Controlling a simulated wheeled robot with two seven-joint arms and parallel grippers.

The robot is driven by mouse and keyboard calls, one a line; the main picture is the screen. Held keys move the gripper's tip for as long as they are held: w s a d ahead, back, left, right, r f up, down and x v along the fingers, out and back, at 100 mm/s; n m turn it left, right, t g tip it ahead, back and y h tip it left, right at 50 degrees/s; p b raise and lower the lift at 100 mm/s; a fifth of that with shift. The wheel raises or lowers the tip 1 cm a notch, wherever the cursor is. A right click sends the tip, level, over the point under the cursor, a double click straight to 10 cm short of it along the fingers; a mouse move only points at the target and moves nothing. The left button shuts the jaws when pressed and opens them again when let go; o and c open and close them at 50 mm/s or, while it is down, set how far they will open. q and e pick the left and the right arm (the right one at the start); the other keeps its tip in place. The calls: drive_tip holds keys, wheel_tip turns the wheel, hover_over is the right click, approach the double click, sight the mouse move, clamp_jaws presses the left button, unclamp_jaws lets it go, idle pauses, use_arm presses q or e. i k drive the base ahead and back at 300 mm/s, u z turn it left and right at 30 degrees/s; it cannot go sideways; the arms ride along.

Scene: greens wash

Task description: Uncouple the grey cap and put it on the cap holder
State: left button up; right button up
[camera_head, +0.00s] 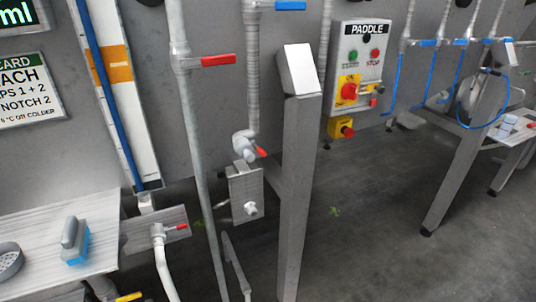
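A ribbed grey hose (252,80) hangs from a pipe with a blue handle and ends in a pale grey coupling (243,145) with a small red lever. The coupling's end may be the grey cap; it is too small to tell. Just below is an upright steel plate (241,184) with a pale round peg or fitting (250,208) on its face. This may be the cap holder, but I cannot be sure. A second pale fitting (157,231) with a red lever sits at a steel bracket (137,233), with a white hose below it. Neither gripper is in view.
A slanted steel post (298,190) stands right of the plate. A vertical pipe with a red handle (218,60) runs left of it. A steel table (100,212) at lower left holds a blue-based brush (72,241). A paddle control panel (358,62) is behind. Floor at right is mostly clear.

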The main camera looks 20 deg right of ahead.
sight(260, 151)
drive_tip(key=z, duration=0.8)
drive_tip(key=k, duration=0.1)
drive_tip(key=u, duration=0.95)
drive_tip(key=i, duration=0.7)
drive_tip(key=z, duration=0.85)
drive_tip(key=i, duration=0.35)
drive_tip(key=u, duration=0.05)
